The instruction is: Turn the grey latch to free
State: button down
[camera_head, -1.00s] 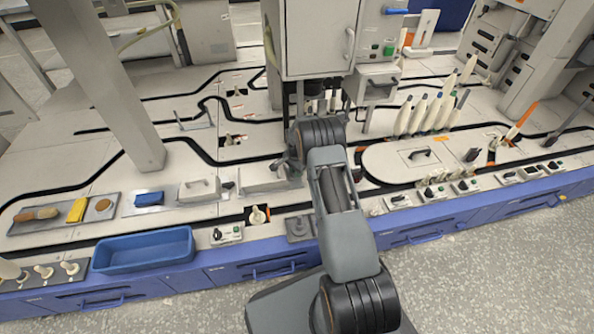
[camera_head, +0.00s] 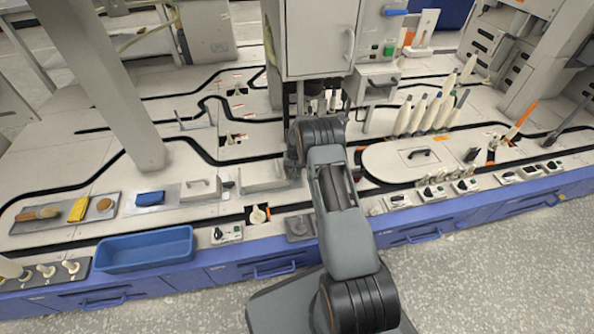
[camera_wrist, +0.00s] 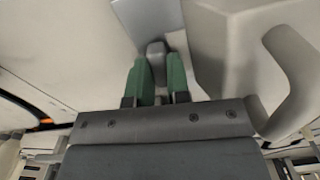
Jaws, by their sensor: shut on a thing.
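In the wrist view, my gripper (camera_wrist: 158,60) has its two green fingers close together on the grey latch (camera_wrist: 156,47). The latch is a small grey block between the fingertips, with its end showing just beyond them. A grey-blue plate (camera_wrist: 148,14) lies behind it on a pale surface. How far the latch is turned cannot be told. In the head view, my own arm and wrist hide the fingers and the latch below the white cabinet.
A white handle (camera_wrist: 290,75) stands close to the right of the fingers in the wrist view. In the head view, the white cabinet (camera_head: 318,40) rises behind my wrist. A blue bin (camera_head: 145,250) is at front left, and cream bobbins (camera_head: 420,115) stand to the right.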

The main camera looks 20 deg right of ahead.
jog(key=shift+s+f+n, duration=0.1)
jog(key=shift+n, duration=0.8)
jog(key=c, duration=1.1)
grip_release()
notch_tip(320, 180, up, 14)
jog(key=p, duration=0.5)
